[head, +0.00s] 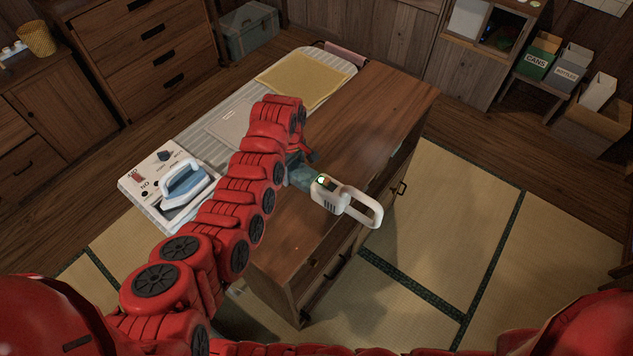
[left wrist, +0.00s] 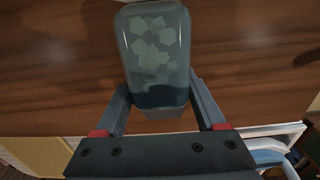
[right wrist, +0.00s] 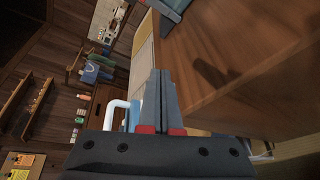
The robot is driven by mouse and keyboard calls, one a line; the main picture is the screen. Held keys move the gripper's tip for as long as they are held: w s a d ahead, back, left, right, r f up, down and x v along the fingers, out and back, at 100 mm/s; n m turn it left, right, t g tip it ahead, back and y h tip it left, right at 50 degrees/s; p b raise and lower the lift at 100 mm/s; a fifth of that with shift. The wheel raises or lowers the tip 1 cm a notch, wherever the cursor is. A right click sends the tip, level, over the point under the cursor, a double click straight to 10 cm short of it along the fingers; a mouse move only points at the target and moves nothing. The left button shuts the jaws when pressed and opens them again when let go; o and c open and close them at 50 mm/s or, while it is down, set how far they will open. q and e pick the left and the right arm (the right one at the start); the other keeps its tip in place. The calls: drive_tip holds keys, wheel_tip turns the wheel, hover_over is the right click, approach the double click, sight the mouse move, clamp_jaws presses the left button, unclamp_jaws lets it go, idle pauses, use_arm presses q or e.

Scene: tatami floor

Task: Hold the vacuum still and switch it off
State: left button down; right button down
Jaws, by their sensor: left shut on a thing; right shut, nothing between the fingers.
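The hand-held vacuum (head: 345,201) has a white body, a looped white handle and a bluish see-through bin. A small greenish light shows on its body. It is above the wooden cabinet top, handle pointing right. In the left wrist view its bin (left wrist: 158,45), with pale pieces inside, sits between the fingers. My left gripper (head: 297,170) is shut on the bin; my arm partly hides it in the head view. My right gripper (right wrist: 160,75) is shut and empty in the right wrist view, beside the wooden edge. The head view does not show its fingers.
A wooden cabinet (head: 375,110) lies under the vacuum. A blue-white iron (head: 187,187) rests on a control panel (head: 150,170) at the left, by a striped board with a yellow cloth (head: 302,78). Tatami floor (head: 450,200) is clear at the right. Bins (head: 541,57) stand at the back right.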

drive_tip(key=w+d+f+m, duration=0.1)
drive_tip(key=d, duration=0.3)
drive_tip(key=w+d+f+m+h, duration=0.1)
drive_tip(key=d, duration=0.3)
drive_tip(key=w+d+f+m, duration=0.1)
drive_tip(key=d, duration=0.3)
drive_tip(key=shift+w+d+f+t+h, duration=0.1)
drive_tip(key=shift+w+f+t+h, duration=0.1)
drive_tip(key=shift+w+t+h, duration=0.1)
use_arm(q)
drive_tip(key=shift+d, duration=0.1)
use_arm(e)
drive_tip(key=m+t+y, duration=0.1)
drive_tip(key=m+t, duration=0.1)
approach(317, 187)
drive_tip(key=w+a, duration=0.2)
drive_tip(key=shift+a+r, duration=0.15)
drive_tip(key=shift+a, duration=0.25)
drive_tip(key=shift+w+r+t+y, duration=0.2)
drive_tip(key=shift+r+t+y, duration=0.1)
drive_tip(key=shift+r, duration=0.15)
drive_tip(key=shift+w+d, duration=0.1)
drive_tip(key=shift+w, duration=0.15)
drive_tip(key=x, duration=0.9)
drive_tip(key=shift+w+d+r, duration=0.1)
drive_tip(key=shift+w, duration=0.15)
drive_tip(key=shift+s+d, duration=1.25)
drive_tip(key=shift+d, duration=0.25)
drive_tip(key=shift+d, duration=0.1)
